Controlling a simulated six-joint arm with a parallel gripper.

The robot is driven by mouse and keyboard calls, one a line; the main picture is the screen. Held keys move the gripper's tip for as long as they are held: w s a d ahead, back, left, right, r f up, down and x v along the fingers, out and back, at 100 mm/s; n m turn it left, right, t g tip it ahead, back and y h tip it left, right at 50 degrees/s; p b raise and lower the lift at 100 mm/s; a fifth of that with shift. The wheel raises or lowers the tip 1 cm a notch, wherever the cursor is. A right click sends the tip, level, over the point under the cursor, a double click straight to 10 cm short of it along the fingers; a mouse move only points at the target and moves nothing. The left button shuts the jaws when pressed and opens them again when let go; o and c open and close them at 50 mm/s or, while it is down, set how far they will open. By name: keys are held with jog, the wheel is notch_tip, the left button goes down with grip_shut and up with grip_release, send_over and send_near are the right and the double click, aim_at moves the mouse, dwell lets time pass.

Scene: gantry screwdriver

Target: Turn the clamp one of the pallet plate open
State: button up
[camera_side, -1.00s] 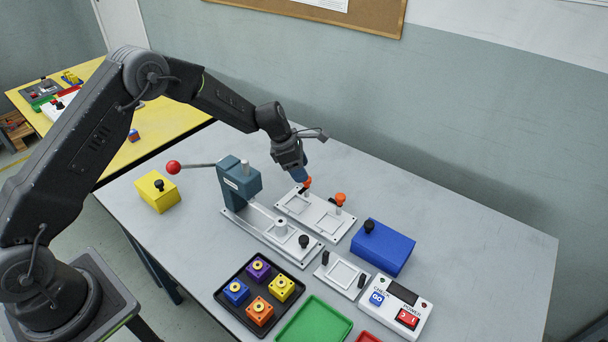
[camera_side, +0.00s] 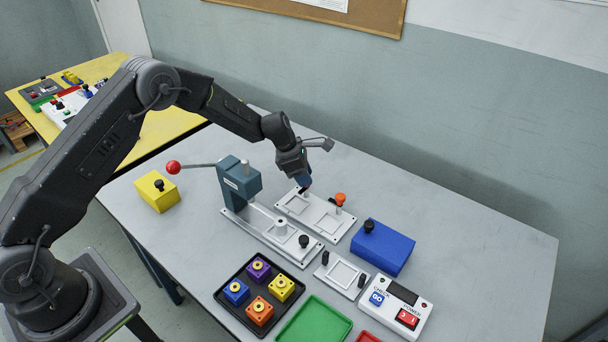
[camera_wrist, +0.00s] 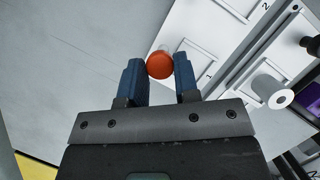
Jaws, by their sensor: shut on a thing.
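The pallet plate (camera_side: 312,215) is a light grey plate with two square recesses, lying behind the press. In the wrist view the recesses are marked 1 and 2, and the plate (camera_wrist: 208,47) fills the upper right. Clamp one has an orange-red knob (camera_wrist: 160,65) beside recess 1. My gripper (camera_side: 305,184) is down at that knob, and in the wrist view its blue fingers (camera_wrist: 160,75) stand on either side of it, shut on it. In the side view my gripper hides the knob. The clamp two knob (camera_side: 340,198), orange, stands free at the plate's right part.
The blue-grey press (camera_side: 238,180) with a red-ball lever (camera_side: 173,167) stands just left of the plate. A blue box (camera_side: 382,248) sits to its right. A black tray (camera_side: 228,299) with coloured blocks is in front. The table behind the plate is clear.

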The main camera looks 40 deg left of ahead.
jog(key=shift+c, duration=0.7)
jog(key=shift+m, duration=0.3)
jog(key=m, duration=0.1)
jog(key=m+g, duration=0.1)
jog(key=m, duration=0.1)
jog(key=shift+w+a+m+h, duration=0.1)
jog(key=shift+w+m+h, duration=0.05)
jog(key=shift+m+h, duration=0.15)
jog(key=m+g, duration=0.2)
jog(key=m, duration=0.2)
jog(key=shift+w+m, duration=0.15)
jog(key=shift+m, duration=0.15)
jog(key=m+g, duration=0.1)
jog(key=m, duration=0.3)
jog(key=shift+w+g, duration=0.15)
jog(key=shift+g, duration=0.25)
jog(key=shift+m+g+y, duration=0.5)
jog(key=shift+m, duration=1.5)
